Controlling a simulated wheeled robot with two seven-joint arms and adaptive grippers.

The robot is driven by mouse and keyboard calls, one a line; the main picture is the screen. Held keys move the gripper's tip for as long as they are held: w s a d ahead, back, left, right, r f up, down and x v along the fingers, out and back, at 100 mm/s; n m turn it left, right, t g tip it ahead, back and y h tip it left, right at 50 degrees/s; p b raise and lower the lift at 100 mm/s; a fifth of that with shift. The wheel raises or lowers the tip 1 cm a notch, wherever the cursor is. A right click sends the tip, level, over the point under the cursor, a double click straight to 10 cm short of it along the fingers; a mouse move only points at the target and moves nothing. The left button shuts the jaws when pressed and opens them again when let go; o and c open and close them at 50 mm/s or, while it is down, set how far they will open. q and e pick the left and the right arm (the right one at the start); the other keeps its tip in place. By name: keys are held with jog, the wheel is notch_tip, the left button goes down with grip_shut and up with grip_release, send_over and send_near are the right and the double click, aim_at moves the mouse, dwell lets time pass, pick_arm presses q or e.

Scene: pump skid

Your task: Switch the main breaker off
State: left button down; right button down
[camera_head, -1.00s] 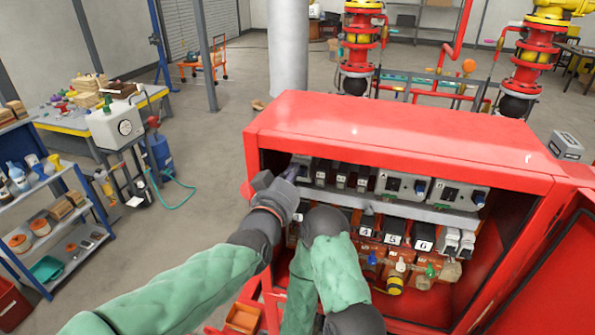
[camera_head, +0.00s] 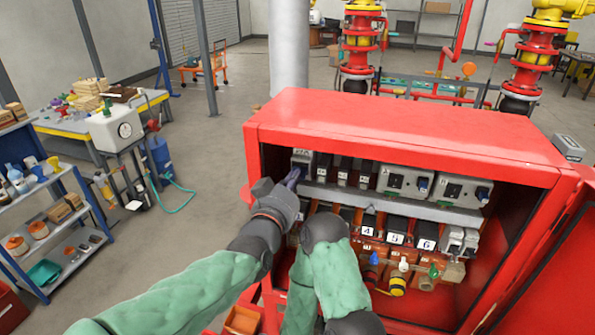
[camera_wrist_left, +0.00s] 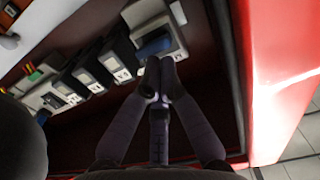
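The main breaker (camera_head: 302,160) appears to be the grey unit at the left end of the upper row inside the red cabinet. In the left wrist view it shows as a pale grey housing (camera_wrist_left: 148,14) with a blue lever (camera_wrist_left: 155,46). My left gripper (camera_head: 293,178) is just below and in front of this unit. In the left wrist view its fingertips (camera_wrist_left: 158,75) are together right under the blue lever. I cannot tell whether they touch it. My right gripper is not in view.
The red cabinet (camera_head: 400,128) is open, its door swung to the right. Smaller breakers (camera_head: 343,172) and two wide grey units (camera_head: 404,182) share the upper row. Numbered units and padlocks (camera_head: 397,284) hang below. The cabinet's left wall (camera_head: 252,165) is close to my left gripper.

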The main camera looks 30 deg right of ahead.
pick_arm(q)
jog(key=shift+r, duration=0.25)
jog(key=b+v, duration=0.2)
jog(key=v, duration=0.4)
jog(key=shift+s+a+r, duration=0.15)
jog(key=shift+s+a, duration=0.05)
dwell(0.8)
